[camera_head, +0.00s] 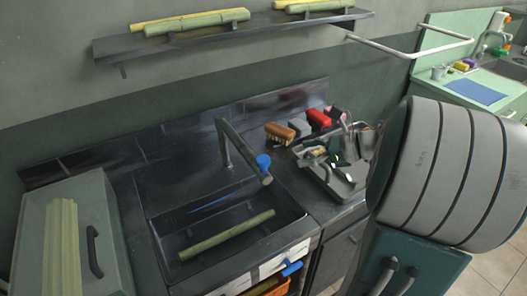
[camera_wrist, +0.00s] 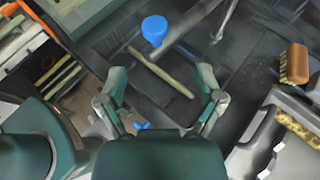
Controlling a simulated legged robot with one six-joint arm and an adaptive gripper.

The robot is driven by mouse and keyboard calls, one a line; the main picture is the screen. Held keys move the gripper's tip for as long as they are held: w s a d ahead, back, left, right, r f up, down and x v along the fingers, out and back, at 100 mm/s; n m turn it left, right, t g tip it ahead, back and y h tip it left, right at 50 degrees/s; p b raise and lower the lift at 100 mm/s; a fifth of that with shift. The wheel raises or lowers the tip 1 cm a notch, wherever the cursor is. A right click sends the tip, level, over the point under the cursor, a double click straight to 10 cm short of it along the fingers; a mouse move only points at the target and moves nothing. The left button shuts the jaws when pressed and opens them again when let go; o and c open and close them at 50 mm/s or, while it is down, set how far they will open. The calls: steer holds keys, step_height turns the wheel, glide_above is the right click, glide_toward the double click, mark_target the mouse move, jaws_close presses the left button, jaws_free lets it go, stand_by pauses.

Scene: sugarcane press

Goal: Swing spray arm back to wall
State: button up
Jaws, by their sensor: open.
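The spray arm (camera_head: 237,143) is a grey metal pipe that rises at the back of the dark sink and reaches out over the basin. A blue knob (camera_head: 263,161) sits near its outer end, and it also shows in the wrist view (camera_wrist: 155,29). My gripper (camera_wrist: 162,76) is open in the wrist view, with its two fingers spread and nothing between them touching. The blue knob is beyond the fingertips, apart from them. Part of the pipe's base is hidden in the wrist view.
A cane stick (camera_head: 227,235) lies in the sink (camera_head: 163,252). An orange brush (camera_head: 280,132) and a red one (camera_head: 318,118) stand to the right, beside a cluttered tray. A wall shelf (camera_head: 120,48) holds canes. A grey-green box (camera_head: 110,207) stands left.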

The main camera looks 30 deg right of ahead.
mark_target(266, 159)
steer(key=x, duration=0.9)
steer(key=shift+s+a+r, duration=0.1)
steer(key=shift+s+a, duration=0.1)
steer(key=shift+a, duration=0.2)
steer(key=shift+w+a+f, duration=0.25)
steer(key=shift+w+f, duration=0.1)
steer(key=shift+w, duration=0.25)
steer(key=shift+a, duration=0.4)
steer(key=c, duration=1.1)
jaws_close()
